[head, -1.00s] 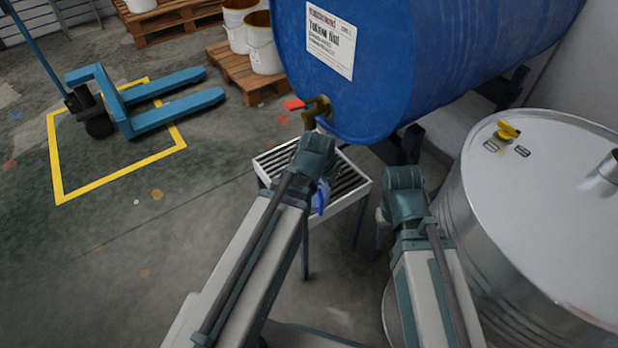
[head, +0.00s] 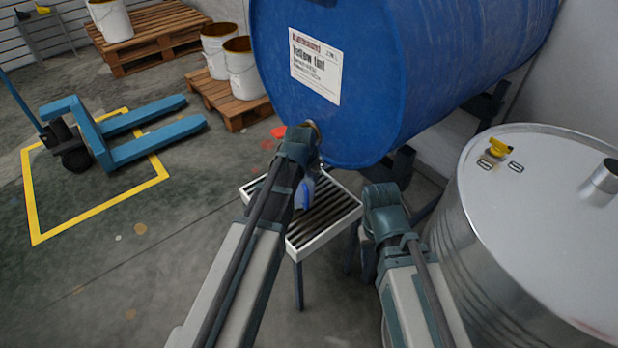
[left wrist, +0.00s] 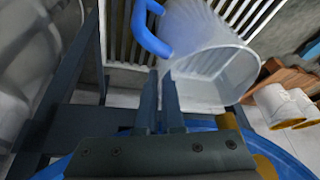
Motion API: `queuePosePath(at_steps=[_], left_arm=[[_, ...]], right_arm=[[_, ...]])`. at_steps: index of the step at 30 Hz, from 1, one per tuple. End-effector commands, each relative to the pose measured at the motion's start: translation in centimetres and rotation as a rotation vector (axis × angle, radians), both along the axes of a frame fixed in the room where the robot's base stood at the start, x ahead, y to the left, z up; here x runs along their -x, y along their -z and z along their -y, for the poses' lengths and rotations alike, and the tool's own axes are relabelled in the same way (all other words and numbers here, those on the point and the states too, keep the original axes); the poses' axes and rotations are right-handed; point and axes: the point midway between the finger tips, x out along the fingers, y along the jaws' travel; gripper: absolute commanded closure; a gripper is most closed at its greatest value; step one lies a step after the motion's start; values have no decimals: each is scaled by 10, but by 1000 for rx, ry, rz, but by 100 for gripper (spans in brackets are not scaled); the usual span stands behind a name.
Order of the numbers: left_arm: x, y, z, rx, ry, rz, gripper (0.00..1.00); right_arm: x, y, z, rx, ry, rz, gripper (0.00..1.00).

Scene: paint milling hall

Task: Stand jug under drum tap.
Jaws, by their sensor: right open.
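The blue drum (head: 335,115) lies on its side on a stand. Its tap (head: 279,132) shows a red lever, mostly hidden behind my left wrist.
The slatted tray (head: 327,233) stands on legs below the drum. A large steel drum (head: 540,190) stands close to my right arm. A blue pallet jack (head: 130,140) and pallets with white buckets (head: 243,75) stand to the left. The floor at front left is clear.

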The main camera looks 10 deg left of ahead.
Motion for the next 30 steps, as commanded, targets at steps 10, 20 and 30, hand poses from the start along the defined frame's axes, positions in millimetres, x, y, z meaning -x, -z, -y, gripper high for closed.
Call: queuePosePath(at_steps=[10, 20, 30], left_arm=[[-20, 21, -6, 1, 1, 1, 100], [-19, 38, -9, 0, 2, 1, 100], [-19, 40, -9, 0, 2, 0, 81]], right_arm=[[0, 21, 0, 0, 0, 0, 50], [0, 38, 0, 0, 0, 0, 50], [0, 40, 0, 1, 0, 0, 50]])
